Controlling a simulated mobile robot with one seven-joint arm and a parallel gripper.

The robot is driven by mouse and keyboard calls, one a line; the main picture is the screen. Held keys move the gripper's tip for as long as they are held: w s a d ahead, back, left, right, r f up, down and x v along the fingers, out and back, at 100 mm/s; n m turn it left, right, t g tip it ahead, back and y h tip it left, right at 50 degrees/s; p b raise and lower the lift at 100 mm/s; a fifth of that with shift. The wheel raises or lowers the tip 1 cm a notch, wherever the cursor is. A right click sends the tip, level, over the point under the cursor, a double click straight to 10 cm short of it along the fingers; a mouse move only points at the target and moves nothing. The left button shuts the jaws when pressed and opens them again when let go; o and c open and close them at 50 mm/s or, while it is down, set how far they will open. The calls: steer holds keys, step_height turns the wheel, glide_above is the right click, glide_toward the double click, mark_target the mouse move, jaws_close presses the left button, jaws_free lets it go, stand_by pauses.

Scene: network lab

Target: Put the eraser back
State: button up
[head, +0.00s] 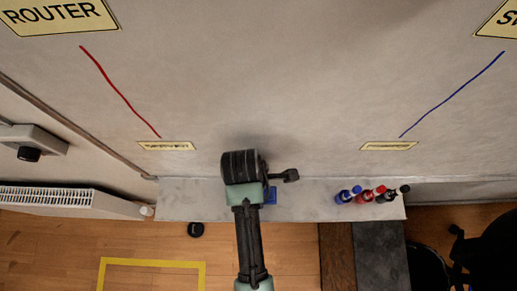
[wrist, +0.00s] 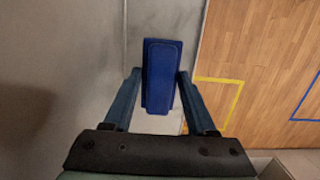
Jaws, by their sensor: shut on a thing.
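The blue eraser (wrist: 161,75) is between the two fingers of my gripper (wrist: 160,88) in the wrist view, and the gripper is shut on it. Its long side runs along the pale ledge (wrist: 165,18) seen behind it. I cannot tell whether the eraser touches the ledge. In the head view my arm covers most of the gripper, and a small blue patch, likely the eraser (head: 271,195), shows just right of the arm, over the ledge (head: 190,205) at the foot of the whiteboard wall.
Blue (head: 348,194), red (head: 371,194) and black (head: 393,194) markers or bottles stand at the ledge's right end. The ledge left of my arm is clear. A red line (head: 118,90) and a blue line (head: 452,94) are on the wall. A dark round object (head: 196,230) is on the floor.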

steer(key=shift+f, duration=2.65)
steer(key=shift+f, duration=0.15)
steer(key=o, duration=1.2)
steer(key=r, duration=0.3)
steer(key=a+r, duration=0.1)
steer(key=r, duration=0.7)
steer(key=shift+a+r, duration=0.15)
steer(key=shift+a, duration=0.05)
steer(key=shift+r, duration=0.5)
